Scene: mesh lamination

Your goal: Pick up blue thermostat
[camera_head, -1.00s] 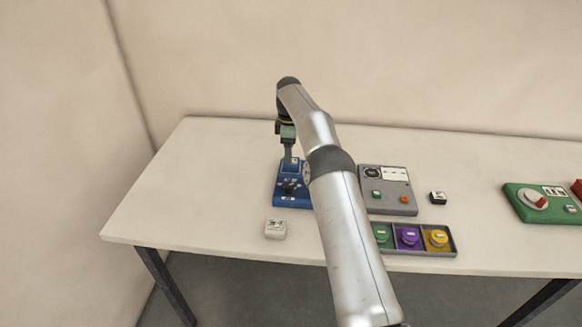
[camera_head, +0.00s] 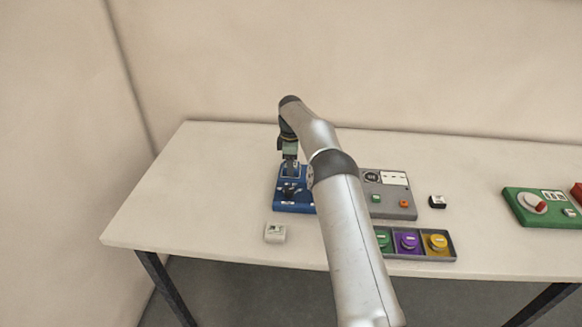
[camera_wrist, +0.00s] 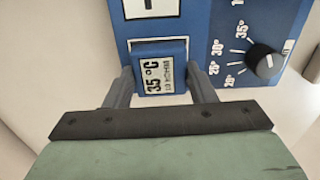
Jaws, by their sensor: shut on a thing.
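The blue thermostat (camera_wrist: 162,68) is a small blue block with a white "35°C" label, in the middle of the wrist view. It is at the blue panel (camera_wrist: 200,30), which has a black dial (camera_wrist: 265,63) on the right and a white label above. My gripper (camera_wrist: 159,74) is shut on the thermostat, one finger on each side of it. I cannot tell whether the block still touches the panel. In the head view my gripper (camera_head: 290,165) is low over the blue panel (camera_head: 300,207), and the thermostat is mostly hidden there.
A grey panel (camera_head: 398,212) stands right of the blue one, partly behind my arm. A tray (camera_head: 453,241) with green, purple and yellow knobs lies in front. A white block (camera_head: 275,232), a black block (camera_head: 437,202) and a green panel (camera_head: 515,206) also lie on the table (camera_head: 190,190). The left of the table is clear.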

